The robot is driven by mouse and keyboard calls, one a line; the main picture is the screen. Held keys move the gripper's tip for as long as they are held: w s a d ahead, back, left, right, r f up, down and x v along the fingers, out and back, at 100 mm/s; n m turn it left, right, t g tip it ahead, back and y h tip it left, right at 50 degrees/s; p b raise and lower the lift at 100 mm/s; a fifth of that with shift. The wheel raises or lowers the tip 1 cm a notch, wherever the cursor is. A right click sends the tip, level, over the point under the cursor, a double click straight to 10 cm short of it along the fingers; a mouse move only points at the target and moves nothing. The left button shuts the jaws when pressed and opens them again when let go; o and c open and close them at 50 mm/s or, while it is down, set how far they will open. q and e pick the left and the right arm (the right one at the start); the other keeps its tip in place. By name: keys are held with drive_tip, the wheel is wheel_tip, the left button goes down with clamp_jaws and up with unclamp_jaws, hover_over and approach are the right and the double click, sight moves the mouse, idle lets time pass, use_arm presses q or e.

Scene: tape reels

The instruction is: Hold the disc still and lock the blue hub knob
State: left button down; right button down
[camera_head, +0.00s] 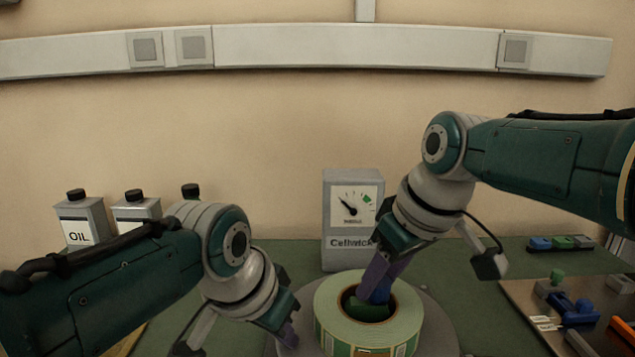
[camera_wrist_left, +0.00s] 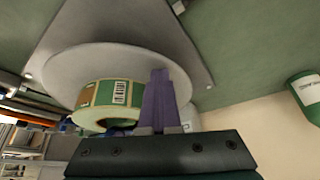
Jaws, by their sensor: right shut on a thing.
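The tape reel (camera_head: 330,315), pale green with a printed label, lies flat on the round grey disc (camera_head: 440,325). It also shows in the left wrist view (camera_wrist_left: 90,98), on the pale disc (camera_wrist_left: 65,65). My left gripper (camera_head: 290,338) is at the disc's left side. Its purple fingers (camera_wrist_left: 160,85) are together, with nothing seen between them. They overlap the disc's edge in view; I cannot tell if they touch it.
A grey gauge box (camera_head: 338,215) marked Cellwick stands behind the reel. Several oil cans (camera_head: 80,222) stand at the back left. A tray (camera_head: 525,300) with blue and orange parts lies at the right, with small coloured blocks (camera_head: 560,243) behind it.

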use_arm(q)
drive_tip(key=shift+s+a+f, duration=0.1)
drive_tip(key=shift+s+f, duration=0.15)
drive_tip(key=shift+f, duration=0.1)
use_arm(e)
drive_tip(key=shift+a, duration=0.2)
drive_tip(key=m+h, duration=0.1)
drive_tip(key=m, duration=0.4)
drive_tip(key=shift+a+t+h, duration=0.1)
drive_tip(key=shift+t+h, duration=0.3)
drive_tip(key=m+h, duration=0.1)
drive_tip(key=m, duration=0.2)
drive_tip(key=shift+m, duration=0.3)
drive_tip(key=c, duration=0.7)
unclamp_jaws()
drive_tip(key=shift+d, duration=0.2)
